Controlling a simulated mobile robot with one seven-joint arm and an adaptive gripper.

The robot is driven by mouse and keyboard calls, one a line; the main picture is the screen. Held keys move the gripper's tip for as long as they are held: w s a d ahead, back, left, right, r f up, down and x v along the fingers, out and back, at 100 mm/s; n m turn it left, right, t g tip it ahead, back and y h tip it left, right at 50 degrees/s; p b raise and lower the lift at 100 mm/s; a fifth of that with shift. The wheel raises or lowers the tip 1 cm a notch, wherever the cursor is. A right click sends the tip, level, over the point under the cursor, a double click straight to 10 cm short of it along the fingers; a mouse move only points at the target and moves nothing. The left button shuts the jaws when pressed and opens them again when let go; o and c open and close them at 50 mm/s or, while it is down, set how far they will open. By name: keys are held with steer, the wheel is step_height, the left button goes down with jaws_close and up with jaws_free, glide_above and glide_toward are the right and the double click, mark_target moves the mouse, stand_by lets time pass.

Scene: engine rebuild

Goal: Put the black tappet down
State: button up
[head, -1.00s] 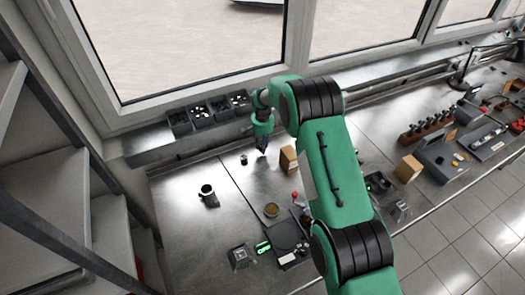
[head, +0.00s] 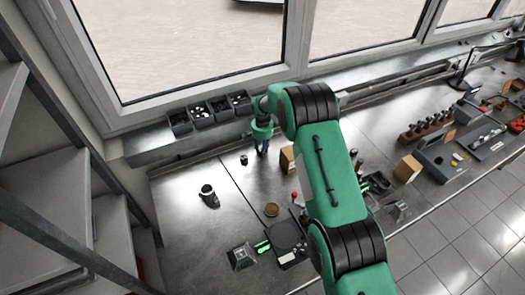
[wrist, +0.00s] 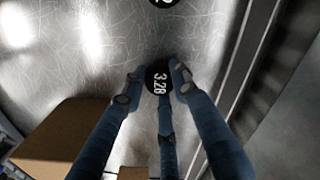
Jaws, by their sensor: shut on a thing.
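The black tappet (wrist: 158,77) is a small round dark piece with "3.28" in white on its face. In the wrist view my gripper (wrist: 155,86) is shut on it, with blue fingers around it. The scratched metal bench top lies beyond it; I cannot tell how high above it the tappet is. In the head view my gripper (head: 262,150) is over the back of the bench (head: 180,225), and the tappet is too small to make out there.
A second small black piece (head: 244,160) stands on the bench left of my gripper; its edge shows in the wrist view (wrist: 165,3). A cardboard box (head: 287,159) is close on the right. Dark bins (head: 200,113) line the back ledge. A dark cup-like part (head: 207,194) stands front left.

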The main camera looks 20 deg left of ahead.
steer(key=shift+f, duration=0.2)
steer(key=o, duration=1.1)
steer(key=shift+o, duration=0.2)
steer(key=shift+r, duration=0.25)
step_height(320, 180, up, 12)
steer(key=b, duration=0.1)
stand_by(0.5)
